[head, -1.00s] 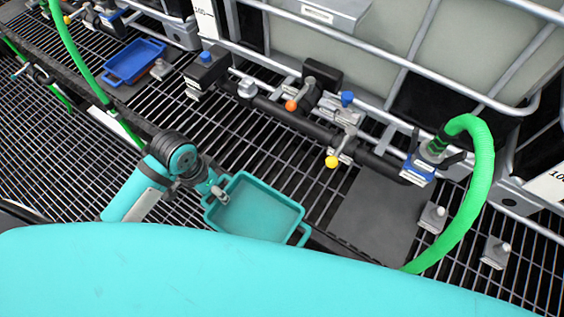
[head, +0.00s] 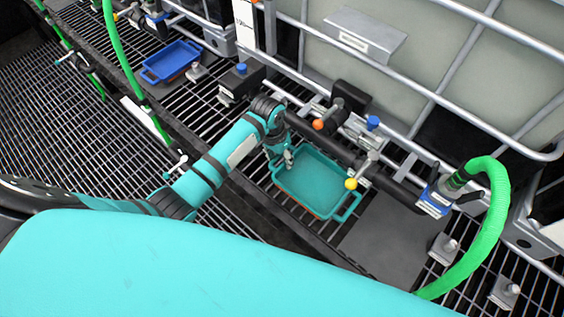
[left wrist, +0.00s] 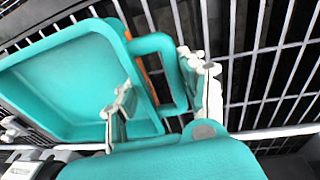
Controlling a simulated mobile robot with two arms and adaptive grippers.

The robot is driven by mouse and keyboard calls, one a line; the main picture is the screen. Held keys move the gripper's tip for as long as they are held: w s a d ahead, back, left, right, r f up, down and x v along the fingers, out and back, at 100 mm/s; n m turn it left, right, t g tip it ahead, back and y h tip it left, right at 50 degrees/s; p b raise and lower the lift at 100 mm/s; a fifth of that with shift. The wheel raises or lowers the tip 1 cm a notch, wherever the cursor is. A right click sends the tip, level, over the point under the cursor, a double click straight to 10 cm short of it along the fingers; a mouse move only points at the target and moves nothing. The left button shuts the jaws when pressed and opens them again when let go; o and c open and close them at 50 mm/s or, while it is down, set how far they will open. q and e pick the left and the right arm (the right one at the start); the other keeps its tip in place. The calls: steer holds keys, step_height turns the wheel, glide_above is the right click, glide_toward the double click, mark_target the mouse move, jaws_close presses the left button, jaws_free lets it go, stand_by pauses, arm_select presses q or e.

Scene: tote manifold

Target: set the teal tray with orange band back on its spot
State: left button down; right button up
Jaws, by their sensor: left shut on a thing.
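The teal tray (head: 315,183) is in the middle of the head view, just in front of the black manifold pipe. It is empty and looks about level. Its orange band shows under the rim near the handle in the left wrist view (left wrist: 148,75). My left gripper (head: 284,158) is shut on the tray's left end. In the left wrist view, the left gripper (left wrist: 163,95) has one finger inside the tray wall and the other beyond the loop handle. I cannot tell whether the tray touches the grating. My right gripper is not in view.
The black pipe (head: 330,140) carries valves with orange, blue and yellow knobs (head: 351,183) close to the tray. A dark flat plate (head: 385,240) lies to its right. A green hose (head: 492,220) arches at the right. A blue tray (head: 170,61) sits at the upper left.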

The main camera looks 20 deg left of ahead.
arm_select(q)
step_height(320, 180, down, 3)
steer(key=shift+d+f+p, duration=0.1)
steer(key=shift+f+p, duration=0.05)
steer(key=shift+p, duration=0.2)
steer(key=shift+w+f, duration=0.2)
steer(key=shift+f, duration=0.15)
steer(key=c, duration=0.7)
jaws_free()
steer(key=shift+f, duration=0.15)
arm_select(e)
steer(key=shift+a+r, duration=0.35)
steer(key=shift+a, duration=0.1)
arm_select(q)
steer(key=shift+r, duration=0.6)
steer(key=r, duration=0.3)
steer(key=a+r, duration=0.1)
steer(key=r, duration=0.7)
steer(key=shift+s+a, duration=0.3)
steer(key=shift+s, duration=0.05)
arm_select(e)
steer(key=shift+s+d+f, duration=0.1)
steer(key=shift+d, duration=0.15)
